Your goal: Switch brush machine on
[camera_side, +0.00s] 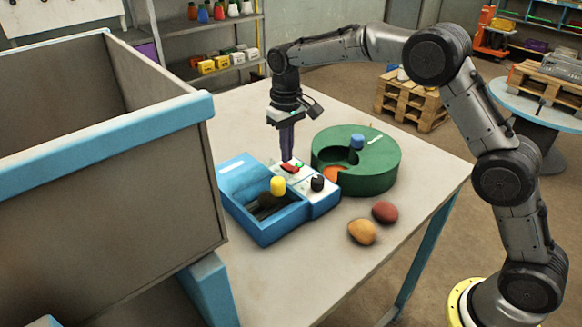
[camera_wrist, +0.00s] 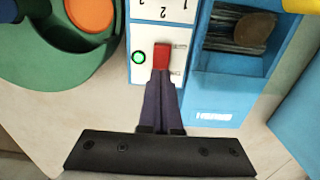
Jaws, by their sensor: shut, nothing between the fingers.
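The blue machine (camera_side: 262,222) stands on the table with an open bay and a white control panel (camera_side: 318,194). In the wrist view the panel carries a red switch (camera_wrist: 162,54), with a round green lamp (camera_wrist: 139,57) beside it that looks lit. My gripper (camera_side: 287,157) is shut and empty, pointing down over the far end of the panel. In the wrist view the closed fingertips (camera_wrist: 161,74) are right at the near edge of the red switch. They seem to touch it, and partly hide it. A brown round brush-like thing (camera_wrist: 254,32) lies in the bay.
A green round machine (camera_side: 372,165) with a blue knob and orange disc stands close right of the panel. Two stones, orange (camera_side: 362,232) and red (camera_side: 385,212), lie in front. A large bin (camera_side: 120,190) fills the left.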

